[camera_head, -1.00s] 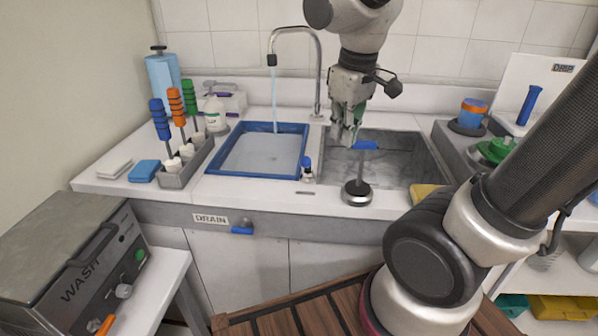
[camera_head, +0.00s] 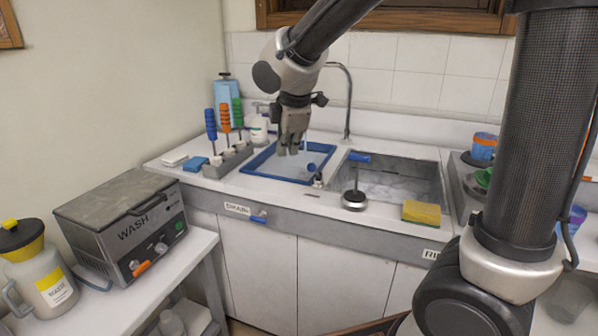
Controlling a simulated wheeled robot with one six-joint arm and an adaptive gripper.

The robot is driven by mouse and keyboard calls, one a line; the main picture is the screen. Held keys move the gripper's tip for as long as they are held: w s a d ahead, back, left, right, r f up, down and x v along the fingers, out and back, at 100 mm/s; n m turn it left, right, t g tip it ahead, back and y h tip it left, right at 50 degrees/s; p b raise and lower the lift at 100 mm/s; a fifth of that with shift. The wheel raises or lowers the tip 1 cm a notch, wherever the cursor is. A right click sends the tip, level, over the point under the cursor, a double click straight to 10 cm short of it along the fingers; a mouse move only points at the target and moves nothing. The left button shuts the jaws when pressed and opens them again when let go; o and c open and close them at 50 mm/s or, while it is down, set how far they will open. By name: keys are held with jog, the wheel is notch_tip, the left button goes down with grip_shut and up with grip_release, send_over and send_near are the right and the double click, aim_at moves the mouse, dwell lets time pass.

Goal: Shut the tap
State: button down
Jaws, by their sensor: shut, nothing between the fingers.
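The tap is a tall curved metal spout (camera_head: 348,100) behind the sinks; its outlet end is hidden behind my arm. I cannot see whether water runs from it now. A blue-handled lever (camera_head: 358,157) on a thin stem rises from a round dark base (camera_head: 354,201) on the counter's front edge, by the right sink; I cannot tell whether it works the tap. My gripper (camera_head: 291,150) is shut and empty, pointing down over the blue-rimmed basin (camera_head: 258,165), left of the lever and apart from it.
A small blue-topped bottle (camera_head: 318,181) stands between basin and right sink (camera_head: 400,180). A rack (camera_head: 230,163) with coloured-handled tools is left of the basin. A yellow sponge (camera_head: 421,212) lies at the front edge. A blue drain handle (camera_head: 259,216) sticks out of the cabinet front.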

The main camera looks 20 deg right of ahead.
jog(key=shift+w+n, duration=0.1)
jog(key=shift+n, duration=0.2)
jog(key=w+d+f, duration=0.3)
jog(key=f, duration=0.5)
jog(key=shift+w+d, duration=0.25)
jog(key=shift+w, duration=0.15)
